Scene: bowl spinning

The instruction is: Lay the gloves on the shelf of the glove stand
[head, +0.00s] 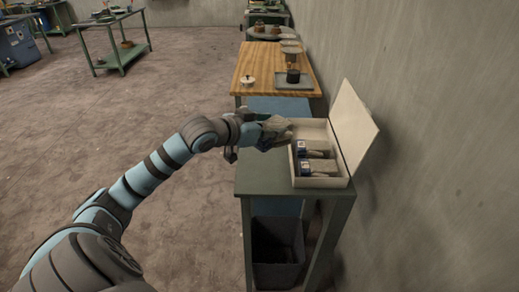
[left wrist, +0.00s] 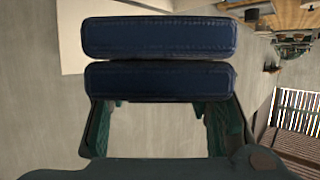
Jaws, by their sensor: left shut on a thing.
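My left gripper (head: 262,131) is shut on a pair of gloves (head: 277,124), grey with dark blue cuffs, above the far left part of a green stand (head: 262,178). In the left wrist view the two blue cuffs (left wrist: 160,38) lie one above the other, beyond the gripper's green fingers (left wrist: 160,130). An open off-white box (head: 322,182) on the stand holds more gloves (head: 318,166) with blue cuffs. I cannot tell which surface is the glove stand's shelf. My right gripper is not in view.
The box's raised lid (head: 352,122) leans by the wall at right. A grey bin (head: 278,262) stands under the green stand. Beyond it is a wooden table (head: 262,68) with a tray (head: 294,84) and a lidded white pot (head: 249,81).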

